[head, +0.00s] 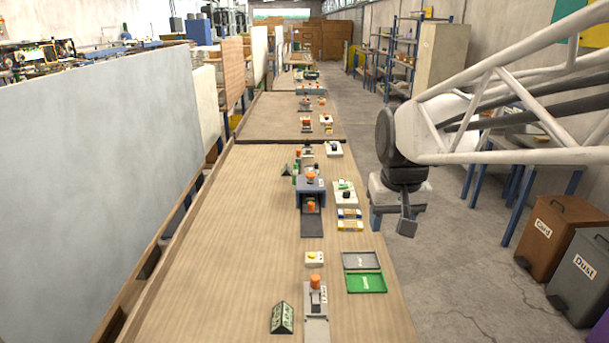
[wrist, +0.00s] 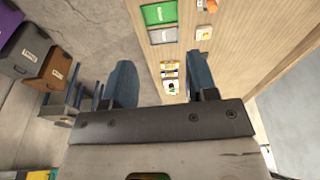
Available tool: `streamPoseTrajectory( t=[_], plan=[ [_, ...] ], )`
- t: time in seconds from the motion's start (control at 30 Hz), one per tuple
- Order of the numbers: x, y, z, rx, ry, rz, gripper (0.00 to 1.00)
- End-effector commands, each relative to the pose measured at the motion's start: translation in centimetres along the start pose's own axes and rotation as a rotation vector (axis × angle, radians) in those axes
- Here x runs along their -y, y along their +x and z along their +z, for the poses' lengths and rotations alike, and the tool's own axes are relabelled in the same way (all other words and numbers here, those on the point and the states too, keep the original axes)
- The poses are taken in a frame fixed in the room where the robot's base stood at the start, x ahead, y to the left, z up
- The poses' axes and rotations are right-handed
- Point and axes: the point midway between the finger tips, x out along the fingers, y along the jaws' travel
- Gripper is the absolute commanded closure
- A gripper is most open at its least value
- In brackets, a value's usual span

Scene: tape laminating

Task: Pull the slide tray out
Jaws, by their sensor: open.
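A blue-grey machine (head: 311,188) stands on the long wooden bench in the head view. A dark flat slide (head: 311,226) reaches from it toward the near side, with an orange knob (head: 311,206) at its machine end. I cannot tell for sure that this is the slide tray. My gripper (head: 391,225) hangs to the right of the bench, apart from the machine and touching nothing. In the wrist view its two blue fingers (wrist: 162,62) are wide apart with nothing between them.
A grey tray (head: 362,260) and a green tray (head: 367,283) lie at the bench's right edge. A grey device (head: 316,298) with an orange knob and a green-black sign (head: 282,318) stand nearer. Bins (head: 548,230) stand on the floor at right. The bench's left side is clear.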

Motion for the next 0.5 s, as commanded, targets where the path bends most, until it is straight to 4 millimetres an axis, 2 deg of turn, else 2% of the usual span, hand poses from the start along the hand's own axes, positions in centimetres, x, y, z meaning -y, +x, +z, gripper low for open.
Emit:
streamPoseTrajectory(
  t=[0.1,0.5],
  plan=[
    [0.3,0.3,-3.0,0.010,-0.010,-0.002,0.47],
    [1.6,2.4,-12.5,0.041,-0.038,-0.006,0.47]
  ],
)
